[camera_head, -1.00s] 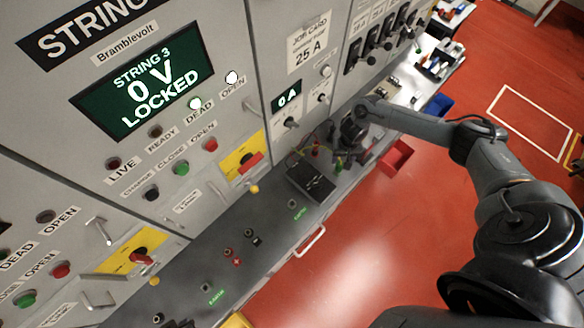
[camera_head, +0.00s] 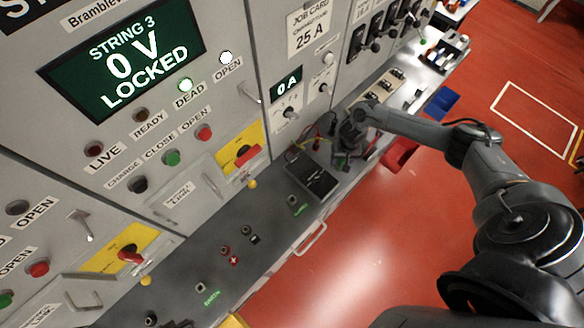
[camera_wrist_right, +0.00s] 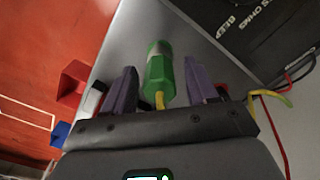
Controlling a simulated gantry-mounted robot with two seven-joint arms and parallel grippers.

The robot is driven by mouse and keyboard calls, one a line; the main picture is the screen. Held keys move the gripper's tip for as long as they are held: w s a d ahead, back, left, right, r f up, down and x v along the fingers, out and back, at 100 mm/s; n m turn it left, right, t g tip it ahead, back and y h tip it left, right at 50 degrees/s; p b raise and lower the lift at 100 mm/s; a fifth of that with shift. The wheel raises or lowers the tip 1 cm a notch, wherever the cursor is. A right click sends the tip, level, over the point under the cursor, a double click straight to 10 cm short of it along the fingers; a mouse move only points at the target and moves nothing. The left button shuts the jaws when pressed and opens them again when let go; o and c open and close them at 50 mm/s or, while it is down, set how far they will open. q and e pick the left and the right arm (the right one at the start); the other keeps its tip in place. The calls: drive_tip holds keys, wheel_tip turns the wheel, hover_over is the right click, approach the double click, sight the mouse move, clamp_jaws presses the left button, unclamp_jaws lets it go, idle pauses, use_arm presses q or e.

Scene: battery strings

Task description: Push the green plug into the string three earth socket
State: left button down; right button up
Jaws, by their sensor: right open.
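The green plug (camera_wrist_right: 160,78) lies in the right wrist view with a yellow cable at its near end. It sits between the two purple fingers of my right gripper (camera_wrist_right: 161,68), which is open, with a gap on each side. In the head view my right gripper (camera_head: 342,152) is low over the bench beyond the black meter, and the plug is hard to make out there. I cannot tell which is string three's earth. My left gripper is out of view.
The black meter (camera_head: 311,176) stands between the ledge sockets and my right gripper, with red and yellow leads (camera_wrist_right: 270,120) beside it. A red bin (camera_head: 400,155) and a blue bin (camera_head: 440,103) are at the bench edge. The String 3 display (camera_head: 125,60) reads 0 V LOCKED.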

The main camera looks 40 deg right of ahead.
clamp_jaws()
drive_tip(key=shift+r+p, duration=0.65)
drive_tip(key=shift+p, duration=0.15)
drive_tip(key=shift+r+p, duration=0.4)
drive_tip(key=shift+p, duration=0.1)
drive_tip(key=shift+r+p, duration=0.2)
drive_tip(key=shift+p, duration=0.1)
drive_tip(key=shift+r+p, duration=0.7)
drive_tip(key=shift+p, duration=0.15)
drive_tip(key=shift+r+p, duration=0.45)
drive_tip(key=shift+p, duration=0.1)
drive_tip(key=shift+r, duration=0.1)
